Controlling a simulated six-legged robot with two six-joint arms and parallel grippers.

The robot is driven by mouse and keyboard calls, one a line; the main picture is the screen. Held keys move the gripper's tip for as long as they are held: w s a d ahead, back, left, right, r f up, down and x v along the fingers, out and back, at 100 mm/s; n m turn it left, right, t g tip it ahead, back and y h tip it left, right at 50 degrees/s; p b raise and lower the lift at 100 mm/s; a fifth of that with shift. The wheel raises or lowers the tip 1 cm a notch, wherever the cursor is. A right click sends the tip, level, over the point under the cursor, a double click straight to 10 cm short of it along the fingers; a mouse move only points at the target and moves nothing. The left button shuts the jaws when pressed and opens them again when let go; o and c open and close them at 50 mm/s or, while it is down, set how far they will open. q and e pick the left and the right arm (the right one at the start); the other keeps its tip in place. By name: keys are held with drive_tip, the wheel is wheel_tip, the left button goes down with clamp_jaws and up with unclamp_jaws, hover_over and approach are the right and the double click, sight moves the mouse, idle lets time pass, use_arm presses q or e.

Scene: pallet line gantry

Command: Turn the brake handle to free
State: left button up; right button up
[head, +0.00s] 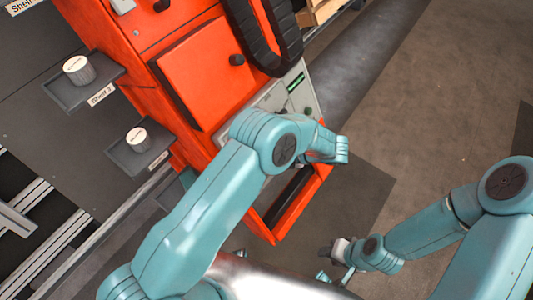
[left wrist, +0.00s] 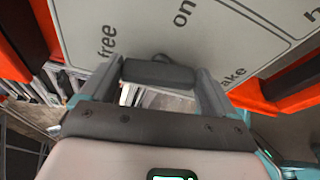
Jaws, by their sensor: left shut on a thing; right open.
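The brake handle (left wrist: 158,72) is a dark grey bar in the left wrist view, in front of a pale panel (left wrist: 130,35). My left gripper (left wrist: 156,82) is shut on it, one finger at each end. The word "free" shows to the left of the handle, "on" above it, and part of a word ending "ake" to the right. In the head view my left arm hides the handle and the left gripper; part of the pale panel (head: 306,97) shows beyond the arm. My right gripper (head: 335,264) is open and empty, low over the floor.
The panel belongs to an orange cabinet (head: 205,65) with a black cable chain (head: 268,35). Two dark shelves (head: 100,88) at the left hold pale round pieces (head: 79,69). An orange-edged frame (head: 280,222) stands low beneath the panel. The floor at right is mostly clear.

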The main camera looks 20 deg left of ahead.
use_arm(q)
drive_tip(key=shift+d+m+y+b, duration=0.1)
drive_tip(key=shift+m+y+b, duration=0.2)
drive_tip(key=shift+m, duration=0.6)
drive_tip(key=o, duration=0.8)
drive_tip(key=shift+f, duration=0.1)
